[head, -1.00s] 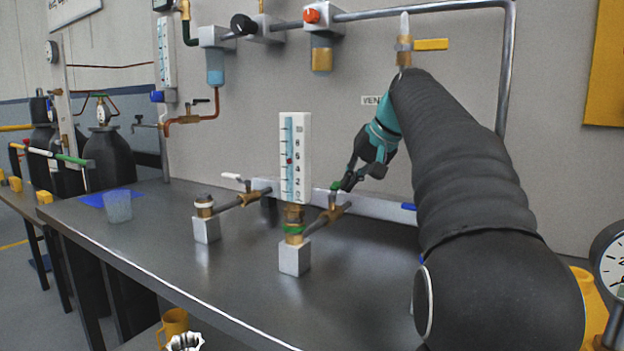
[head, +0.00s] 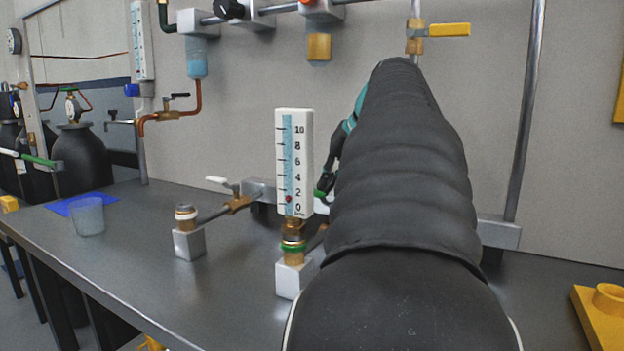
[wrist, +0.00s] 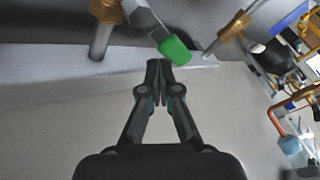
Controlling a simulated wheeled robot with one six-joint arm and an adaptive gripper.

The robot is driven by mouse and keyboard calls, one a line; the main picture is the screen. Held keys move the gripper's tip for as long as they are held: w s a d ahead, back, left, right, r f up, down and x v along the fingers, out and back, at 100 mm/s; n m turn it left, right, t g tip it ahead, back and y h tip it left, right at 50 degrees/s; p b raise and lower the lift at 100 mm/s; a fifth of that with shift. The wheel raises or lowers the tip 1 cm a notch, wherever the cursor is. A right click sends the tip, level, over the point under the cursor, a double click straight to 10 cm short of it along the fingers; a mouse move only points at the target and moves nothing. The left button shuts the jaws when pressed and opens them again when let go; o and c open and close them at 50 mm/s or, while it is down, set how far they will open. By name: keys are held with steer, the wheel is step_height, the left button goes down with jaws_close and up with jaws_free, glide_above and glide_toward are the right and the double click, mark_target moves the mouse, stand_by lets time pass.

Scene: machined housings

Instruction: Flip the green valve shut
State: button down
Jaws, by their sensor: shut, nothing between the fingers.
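The green valve handle (wrist: 174,50) shows in the wrist view as a green grip on a metal lever. The lever slants away from the brass valve body (wrist: 107,10) and its pipe, out of line with that pipe. My gripper (wrist: 155,66) is shut and empty, its fingertips just beside the green grip; I cannot tell whether they touch. In the head view the green grip (head: 319,193) is a small patch behind the flow gauge (head: 294,165), and my arm hides most of the valve and gripper. The gauge's red float sits low, between 0 and 2.
A white-handled valve (head: 220,182) on a similar pipe stands left of the gauge. A clear cup (head: 87,216) stands on a blue mat at the table's left. A yellow-handled valve (head: 449,30) is on the wall pipe above. The front left tabletop is clear.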

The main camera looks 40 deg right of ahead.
steer(key=shift+w+a, duration=0.2)
steer(key=shift+a, duration=0.25)
steer(key=shift+w+a, duration=0.2)
steer(key=shift+a, duration=0.4)
steer(key=shift+r, duration=0.15)
stand_by(0.3)
steer(key=v, duration=1.1)
steer(key=shift+s+r, duration=0.3)
